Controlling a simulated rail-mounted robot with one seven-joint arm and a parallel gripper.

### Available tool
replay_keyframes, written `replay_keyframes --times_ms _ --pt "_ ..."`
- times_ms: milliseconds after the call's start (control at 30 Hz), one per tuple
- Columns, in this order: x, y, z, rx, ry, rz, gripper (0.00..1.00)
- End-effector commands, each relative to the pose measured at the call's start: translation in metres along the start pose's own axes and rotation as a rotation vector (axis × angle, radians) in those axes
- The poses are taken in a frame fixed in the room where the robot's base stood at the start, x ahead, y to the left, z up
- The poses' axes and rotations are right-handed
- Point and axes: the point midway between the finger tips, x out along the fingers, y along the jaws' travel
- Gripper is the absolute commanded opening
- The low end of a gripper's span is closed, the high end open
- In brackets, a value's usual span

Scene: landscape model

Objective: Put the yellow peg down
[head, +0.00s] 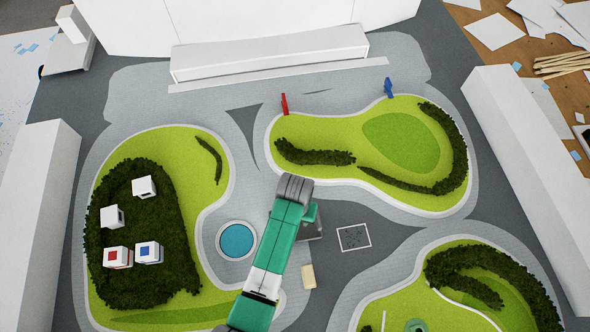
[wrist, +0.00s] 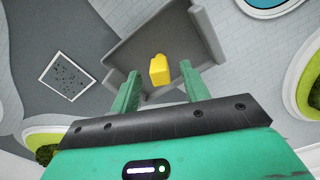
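The yellow peg (wrist: 159,70) shows in the wrist view between the fingers of my gripper (wrist: 160,77). The fingers are apart, with a visible gap on each side of the peg, so it is not gripped. The peg is over or in a grey open tray-like holder (wrist: 130,50) with raised sides; whether it rests on the floor of it is unclear. In the head view the arm hides the peg, and only an edge of the grey holder (head: 316,231) shows beside my green gripper.
A white-framed speckled square (head: 354,237) lies on the paving to the right. A small beige block (head: 308,277) stands beside my arm. A round blue pond (head: 237,240) is to the left. Red (head: 284,104) and blue (head: 388,88) figures stand at the back green.

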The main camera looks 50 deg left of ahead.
Motion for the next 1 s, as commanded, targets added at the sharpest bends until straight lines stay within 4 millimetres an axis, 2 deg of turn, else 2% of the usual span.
replay_keyframes --times_ms 167,267,500,700,833,1000 --pt "-0.002 0.0 0.0 0.0 0.0 0.0 0.46" --pt "-0.013 0.0 -0.001 0.0 0.002 0.0 0.46" --pt "-0.074 0.0 -0.001 0.0 0.004 0.0 0.46" --pt "-0.111 0.0 -0.001 0.0 0.001 0.0 0.46" --pt "-0.121 0.0 0.0 0.0 0.0 0.0 0.46" --pt "-0.123 0.0 0.0 0.0 -0.001 0.0 0.46"
